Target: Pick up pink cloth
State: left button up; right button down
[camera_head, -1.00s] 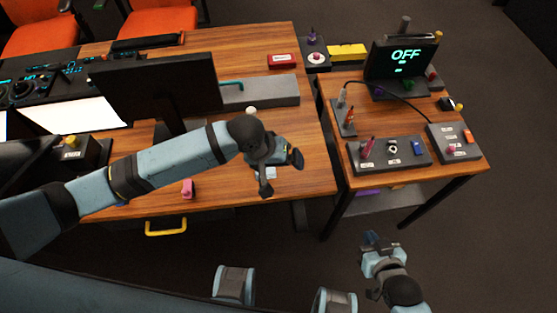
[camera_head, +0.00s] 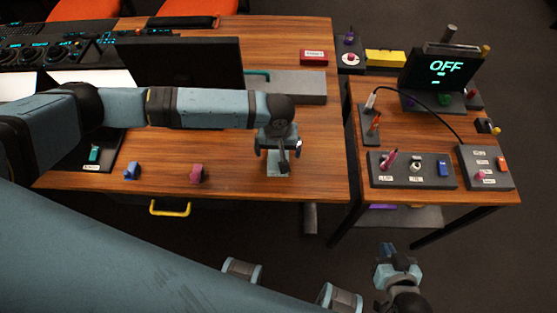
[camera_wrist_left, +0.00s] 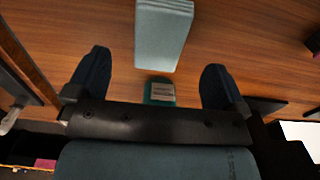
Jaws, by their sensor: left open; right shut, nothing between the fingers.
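No cloth is clearly recognisable. A small pink object (camera_head: 197,173) sits on the wooden desk (camera_head: 230,185) near its front edge; I cannot tell if it is the cloth. My left gripper (camera_head: 278,150) hangs over the desk, to the right of the pink object and apart from it. It is open; in the left wrist view its two fingers (camera_wrist_left: 155,75) stand apart. A pale blue-green layered block (camera_wrist_left: 163,35) shows beyond them, and a pale patch (camera_head: 278,167) lies below the gripper. My right gripper (camera_head: 390,255) is shut and empty, low in front of the side table.
A small blue object (camera_head: 131,172) lies left of the pink one. A monitor (camera_head: 185,65) stands behind my left arm. A yellow drawer handle (camera_head: 170,209) juts below the desk edge.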

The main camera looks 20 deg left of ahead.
aim_at(278, 160)
pick_arm(q)
notch_tip(278, 160, down, 6)
jog(key=shift+r, duration=0.15)
jog(key=c, duration=1)
jog(key=shift+r, duration=0.1)
jog(key=shift+r, duration=0.45)
jog(key=shift+s+d+r, duration=0.1)
jog(key=shift+s+r, duration=0.2)
jog(key=shift+r, duration=0.3)
jog(key=shift+s+d+r, duration=0.1)
jog(key=shift+s+r, duration=0.2)
jog(key=shift+r, duration=0.3)
jog(key=s+d, duration=0.2)
jog(key=s, duration=0.6)
jog(key=s+d, duration=0.2)
jog(key=s, duration=0.6)
jog(key=shift+d, duration=0.3)
